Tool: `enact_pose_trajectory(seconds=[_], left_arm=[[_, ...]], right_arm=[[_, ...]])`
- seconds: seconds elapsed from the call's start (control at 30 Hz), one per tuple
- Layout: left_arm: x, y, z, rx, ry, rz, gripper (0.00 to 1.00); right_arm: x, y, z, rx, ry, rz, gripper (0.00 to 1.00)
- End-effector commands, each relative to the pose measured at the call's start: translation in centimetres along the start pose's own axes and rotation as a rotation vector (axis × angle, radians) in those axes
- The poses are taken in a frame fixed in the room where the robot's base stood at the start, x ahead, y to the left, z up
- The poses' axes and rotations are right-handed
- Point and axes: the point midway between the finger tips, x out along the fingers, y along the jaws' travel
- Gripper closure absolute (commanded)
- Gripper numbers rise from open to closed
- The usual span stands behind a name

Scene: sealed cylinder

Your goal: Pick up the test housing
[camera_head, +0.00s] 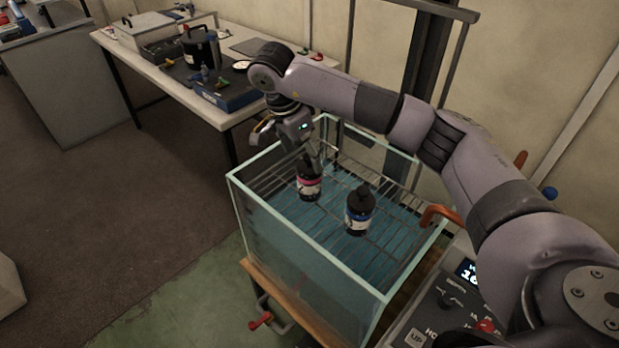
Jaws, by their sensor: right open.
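Two dark cylinders stand on the wire rack in the glass water tank (335,290). One has a red-pink band (309,190). The other has a dark cap and a pale blue label (359,212) and stands to its right. A larger black cylinder with a top handle (201,50) stands on the table. I cannot tell which of these is the test housing. My right gripper (311,168) points down into the tank, open, directly over the red-banded cylinder. It partly hides that cylinder's top, and contact is unclear. My left gripper is not in view.
The white table (135,55) behind the tank holds cases, a blue tray (228,92) and small tools. An orange handle (440,214) sits at the tank's right rim. A control panel (445,305) stands at lower right. The tank's glass walls surround my gripper.

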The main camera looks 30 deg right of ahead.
Motion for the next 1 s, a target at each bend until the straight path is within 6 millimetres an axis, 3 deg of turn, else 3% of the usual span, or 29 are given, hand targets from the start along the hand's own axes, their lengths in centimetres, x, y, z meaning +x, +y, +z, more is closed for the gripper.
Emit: enact_pose_trajectory(seconds=[0.07, 0.3, 0.4, 0.7, 1.0], left_arm=[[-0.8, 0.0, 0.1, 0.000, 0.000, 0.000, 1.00], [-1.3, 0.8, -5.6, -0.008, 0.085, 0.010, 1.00], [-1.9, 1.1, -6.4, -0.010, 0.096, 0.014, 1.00], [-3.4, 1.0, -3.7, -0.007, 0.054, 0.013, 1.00], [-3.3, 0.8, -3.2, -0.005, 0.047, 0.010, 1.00]], right_arm=[[1.3, 0.1, -0.1, 0.000, 0.000, 0.004, 0.26], [3.7, 0.0, -0.1, 0.001, 0.000, 0.000, 0.26], [4.4, 0.1, -0.1, 0.000, -0.001, 0.002, 0.26], [8.5, 0.2, 0.0, 0.000, 0.000, 0.001, 0.26], [9.0, 0.2, 0.0, -0.001, -0.001, -0.002, 0.27]])
